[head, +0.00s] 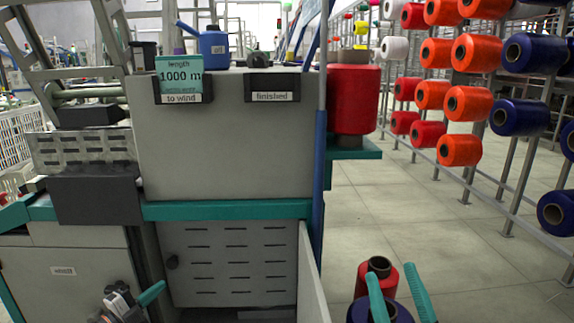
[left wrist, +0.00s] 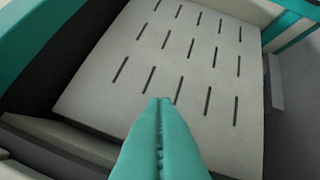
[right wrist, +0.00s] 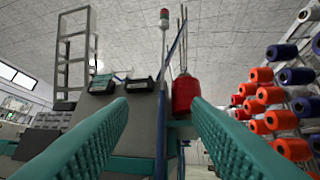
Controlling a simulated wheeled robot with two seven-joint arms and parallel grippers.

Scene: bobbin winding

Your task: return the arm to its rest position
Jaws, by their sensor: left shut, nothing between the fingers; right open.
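My left gripper (head: 150,293) is low at the left in the head view, in front of the winding machine (head: 220,140). In the left wrist view its teal fingers (left wrist: 160,102) are shut together, with nothing between them, in front of a slotted grey panel (left wrist: 195,60). My right gripper (head: 390,268) is at the bottom right of the head view. Its two teal fingers stand apart and point up; in the right wrist view they are wide open, with nothing held between them. The rest of both arms is mostly hidden.
A red spool (head: 352,98) stands on a teal shelf at the machine's right side. A 1000 m card (head: 180,77) sits in the "to wind" holder. A spool rack (head: 480,100) is right; open floor (head: 410,200) lies between.

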